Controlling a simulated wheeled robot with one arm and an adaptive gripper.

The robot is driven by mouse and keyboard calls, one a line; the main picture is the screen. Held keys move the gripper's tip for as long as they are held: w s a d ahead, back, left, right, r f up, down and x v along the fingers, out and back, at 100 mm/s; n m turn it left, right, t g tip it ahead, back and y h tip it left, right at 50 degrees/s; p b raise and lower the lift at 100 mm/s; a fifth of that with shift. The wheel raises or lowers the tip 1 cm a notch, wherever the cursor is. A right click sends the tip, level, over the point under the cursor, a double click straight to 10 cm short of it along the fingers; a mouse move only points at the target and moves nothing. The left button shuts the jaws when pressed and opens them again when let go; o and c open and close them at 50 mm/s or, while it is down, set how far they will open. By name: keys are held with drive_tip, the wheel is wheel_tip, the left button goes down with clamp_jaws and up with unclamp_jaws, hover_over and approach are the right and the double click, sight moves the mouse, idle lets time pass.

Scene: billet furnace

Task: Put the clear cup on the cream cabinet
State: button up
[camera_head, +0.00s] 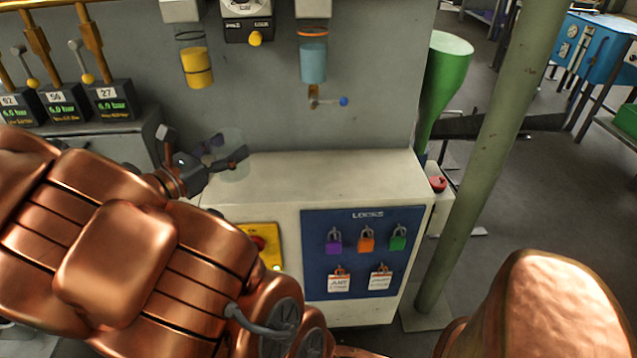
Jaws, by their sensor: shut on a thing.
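The cream cabinet (330,180) stands in the middle of the view, with a flat, bare top against the grey wall panel. The clear cup (233,171) is see-through and faint, at the left end of the cabinet top. My gripper (222,154) reaches in from the left with its dark fingers shut on the cup. The cup looks upright. I cannot tell whether its base touches the cabinet top or is a little above it.
A blue lock board (362,280) with padlocks and a yellow panel (262,240) are on the cabinet's front. Yellow (197,68) and blue (313,62) cylinders and a small valve (328,101) hang above. A green post (490,160) stands right. The top's middle and right are clear.

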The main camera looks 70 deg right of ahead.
drive_tip(key=s+d+f+m+g+y+b, duration=0.1)
drive_tip(key=s+m+g, duration=0.15)
drive_tip(key=s, duration=0.55)
drive_tip(key=s+d+f+m+g+y+b, duration=0.2)
drive_tip(key=s+g, duration=0.1)
drive_tip(key=s, duration=0.5)
drive_tip(key=w+d+f+p, duration=0.1)
drive_tip(key=d+p, duration=0.2)
drive_tip(key=d, duration=0.2)
drive_tip(key=w+d+f+p, duration=0.2)
drive_tip(key=d+p, duration=0.1)
drive_tip(key=d, duration=0.2)
drive_tip(key=w+d+f+p, duration=0.1)
drive_tip(key=d+p, duration=0.2)
drive_tip(key=d, duration=0.2)
drive_tip(key=shift+w+f, duration=0.3)
drive_tip(key=shift+w, duration=0.05)
drive_tip(key=shift+f, duration=0.15)
drive_tip(key=o, duration=1.1)
drive_tip(key=shift+o, duration=0.2)
